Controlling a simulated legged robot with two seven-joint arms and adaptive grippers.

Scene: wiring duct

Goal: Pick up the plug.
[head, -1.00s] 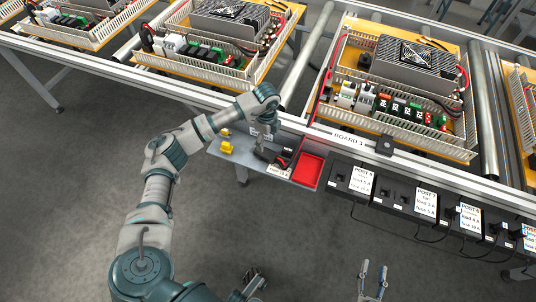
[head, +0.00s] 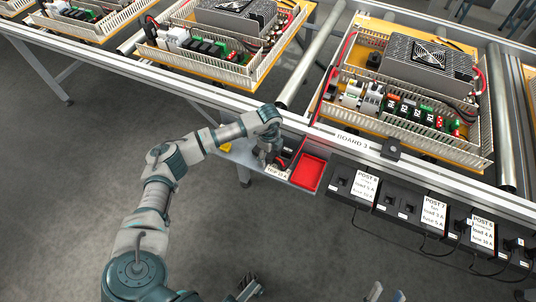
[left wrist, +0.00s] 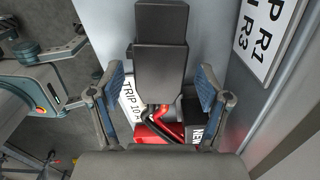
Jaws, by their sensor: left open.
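The plug (left wrist: 160,72) looks like a black stepped block in the left wrist view, with red and black leads by its near end. My left gripper (left wrist: 162,88) is open, with one finger on each side of it and gaps visible. In the head view my left gripper (head: 271,156) is low over the grey shelf (head: 305,189) and hides most of the plug. My right gripper (head: 386,294) is at the bottom edge, its two fingertips apart and empty.
A red tray (head: 308,172) sits right of my left gripper. A yellow item (head: 226,148) is partly hidden behind my arm. Black post boxes (head: 405,203) line the rail to the right. A wiring board (head: 405,95) stands above on the conveyor.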

